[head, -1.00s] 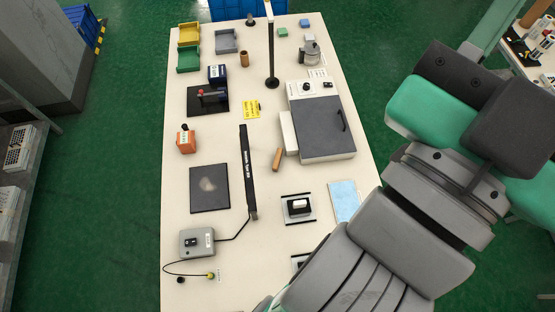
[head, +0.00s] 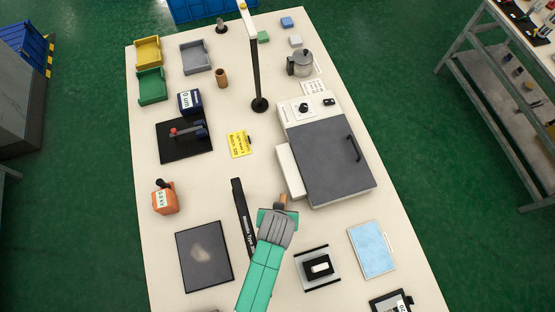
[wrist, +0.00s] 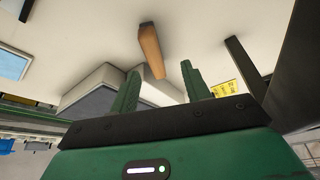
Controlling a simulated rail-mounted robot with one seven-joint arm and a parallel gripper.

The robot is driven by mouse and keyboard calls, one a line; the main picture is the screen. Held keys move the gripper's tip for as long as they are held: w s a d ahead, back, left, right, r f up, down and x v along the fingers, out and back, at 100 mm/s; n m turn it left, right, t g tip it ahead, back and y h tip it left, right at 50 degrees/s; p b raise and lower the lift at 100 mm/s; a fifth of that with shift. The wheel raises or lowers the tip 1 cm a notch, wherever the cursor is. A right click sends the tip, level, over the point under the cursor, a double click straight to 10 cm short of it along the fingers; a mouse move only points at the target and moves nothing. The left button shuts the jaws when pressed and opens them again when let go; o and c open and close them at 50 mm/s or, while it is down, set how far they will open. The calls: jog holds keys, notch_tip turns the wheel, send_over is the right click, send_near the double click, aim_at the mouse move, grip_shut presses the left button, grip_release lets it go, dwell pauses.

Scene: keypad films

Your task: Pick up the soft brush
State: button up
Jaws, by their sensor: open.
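A brown wooden bar, which looks like the soft brush, lies on the table (head: 283,201); its bristles cannot be made out. In the head view my gripper (head: 277,213) and arm cover most of it, and only its far end shows. In the wrist view the brown brush (wrist: 150,48) lies beyond my open gripper (wrist: 160,72). Its nearer end appears between the two green fingers, which are apart and hold nothing. I cannot tell how high the fingers are above the table.
A black labelled bar (head: 240,205) lies just left of my gripper. A machine with a dark lid (head: 330,160) stands to the right, and a black post (head: 256,75) behind. A dark pad (head: 204,256) and a blue pad (head: 372,249) lie nearer the front.

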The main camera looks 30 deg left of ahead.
jog(key=shift+d, duration=0.1)
jog(key=shift+x, duration=1.05)
jog(key=w+f, duration=0.1)
jog(key=f+b, duration=0.1)
jog(key=f, duration=0.1)
jog(key=w+f, duration=0.1)
jog(key=shift+w+f, duration=0.2)
jog(key=shift+w, duration=0.15)
jog(key=shift+a+f, duration=0.2)
jog(key=shift+f, duration=0.25)
grip_shut()
